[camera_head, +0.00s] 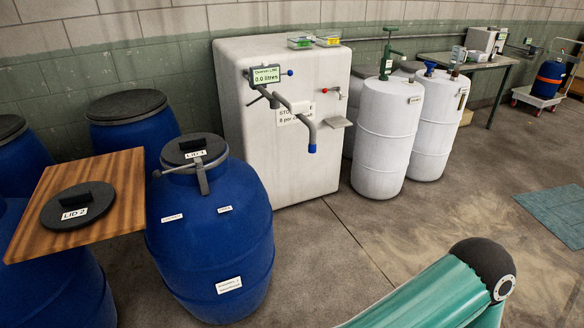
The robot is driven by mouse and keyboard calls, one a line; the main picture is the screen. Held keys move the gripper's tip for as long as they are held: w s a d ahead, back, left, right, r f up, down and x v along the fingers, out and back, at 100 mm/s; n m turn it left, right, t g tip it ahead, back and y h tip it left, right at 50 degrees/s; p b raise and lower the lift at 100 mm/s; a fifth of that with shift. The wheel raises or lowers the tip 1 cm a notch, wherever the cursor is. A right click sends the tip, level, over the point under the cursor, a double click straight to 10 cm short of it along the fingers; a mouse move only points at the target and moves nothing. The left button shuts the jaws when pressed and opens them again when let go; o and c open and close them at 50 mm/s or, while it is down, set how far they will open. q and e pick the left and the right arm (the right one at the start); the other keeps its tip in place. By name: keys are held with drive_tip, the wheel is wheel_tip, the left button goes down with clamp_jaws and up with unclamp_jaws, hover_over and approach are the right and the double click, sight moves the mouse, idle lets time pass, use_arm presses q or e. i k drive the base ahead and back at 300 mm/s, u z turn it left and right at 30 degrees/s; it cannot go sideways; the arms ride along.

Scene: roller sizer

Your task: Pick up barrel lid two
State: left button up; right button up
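Barrel lid two (77,206) is a dark grey round disc with a black raised handle and a white label reading "LID 2". It lies flat on a brown striped wooden board (122,178) at the left. Another dark lid labelled "LID 1" or "LID 4" (194,149) sits on the blue barrel (230,240) just right of the board. A metal clamp lever hangs over that barrel's front. Neither of my grippers is in view.
More blue barrels (135,132) stand behind and under the board. A white tank (250,150) with a dispensing arm and white drums (385,135) stand along the wall. The middle floor is clear.

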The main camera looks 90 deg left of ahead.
sight(79, 206)
drive_tip(key=z, duration=0.6)
drive_tip(key=i, duration=0.25)
drive_tip(key=u, duration=3.1)
drive_tip(key=i, duration=0.35)
drive_tip(key=u, duration=2.15)
drive_tip(key=k, duration=0.35)
drive_tip(key=u, duration=0.6)
drive_tip(key=i, duration=1.4)
drive_tip(key=z, duration=0.55)
